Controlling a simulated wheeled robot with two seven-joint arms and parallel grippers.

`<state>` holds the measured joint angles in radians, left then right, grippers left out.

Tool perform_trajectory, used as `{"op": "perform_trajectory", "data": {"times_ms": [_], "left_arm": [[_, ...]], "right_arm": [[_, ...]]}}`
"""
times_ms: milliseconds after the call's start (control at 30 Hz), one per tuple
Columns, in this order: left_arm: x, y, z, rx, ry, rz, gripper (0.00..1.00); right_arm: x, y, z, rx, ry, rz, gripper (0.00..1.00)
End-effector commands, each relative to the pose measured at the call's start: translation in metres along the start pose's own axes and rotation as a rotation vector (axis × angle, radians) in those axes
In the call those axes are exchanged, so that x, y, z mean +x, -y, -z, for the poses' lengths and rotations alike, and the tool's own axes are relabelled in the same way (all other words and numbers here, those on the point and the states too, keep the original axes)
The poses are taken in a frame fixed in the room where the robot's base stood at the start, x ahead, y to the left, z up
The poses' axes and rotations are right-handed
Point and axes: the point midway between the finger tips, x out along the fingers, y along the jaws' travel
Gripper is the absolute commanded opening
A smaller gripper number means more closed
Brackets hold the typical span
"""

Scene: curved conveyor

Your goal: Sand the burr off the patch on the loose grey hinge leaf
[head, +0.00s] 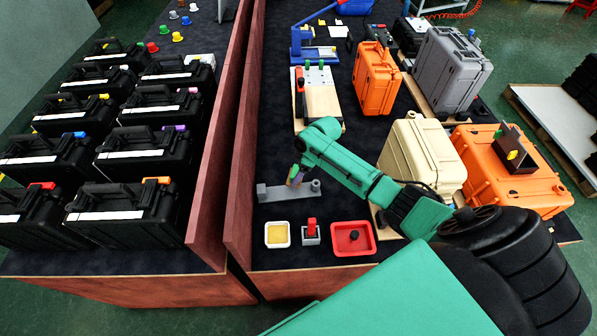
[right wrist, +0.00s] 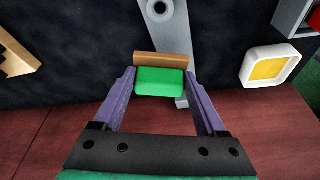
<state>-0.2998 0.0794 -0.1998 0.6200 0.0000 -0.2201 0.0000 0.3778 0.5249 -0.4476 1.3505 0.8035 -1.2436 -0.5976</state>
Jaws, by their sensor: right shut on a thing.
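The grey hinge leaf (head: 272,194) lies on the dark mat at the near left of the bench, with a round knuckle at its right end. In the right wrist view the leaf (right wrist: 176,30) runs from the top edge down behind the block. My right gripper (head: 295,175) is shut on a sanding block (right wrist: 160,83) with a green body and a tan-brown far face, between its purple fingers. The block is over the leaf's left part; I cannot tell whether it touches. The patch and burr are not visible. My left gripper is not in view.
Close by stand a white tray with yellow inside (head: 277,234), a grey holder with a red part (head: 310,232) and a red tray (head: 352,238). A wooden wall (head: 240,150) edges the bench at left. Cream (head: 420,155) and orange cases (head: 510,180) stand at right.

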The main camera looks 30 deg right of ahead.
Motion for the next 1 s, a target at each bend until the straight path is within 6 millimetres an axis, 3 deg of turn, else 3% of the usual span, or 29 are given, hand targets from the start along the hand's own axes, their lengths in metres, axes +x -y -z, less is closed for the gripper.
{"op": "perform_trajectory", "data": {"times_ms": [67, 367, 633, 1000], "left_arm": [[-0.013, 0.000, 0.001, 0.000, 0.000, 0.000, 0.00], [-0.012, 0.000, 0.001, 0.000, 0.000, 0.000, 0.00], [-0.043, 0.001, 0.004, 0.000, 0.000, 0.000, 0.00], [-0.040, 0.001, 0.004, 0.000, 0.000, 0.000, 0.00]], "right_arm": [[-0.013, 0.000, 0.005, 0.000, -0.001, -0.001, 0.04], [-0.012, 0.000, 0.005, 0.000, -0.002, -0.001, 0.04], [-0.041, 0.000, 0.015, 0.000, -0.002, -0.001, 0.04], [-0.039, 0.000, 0.014, 0.000, -0.002, -0.001, 0.04]]}}
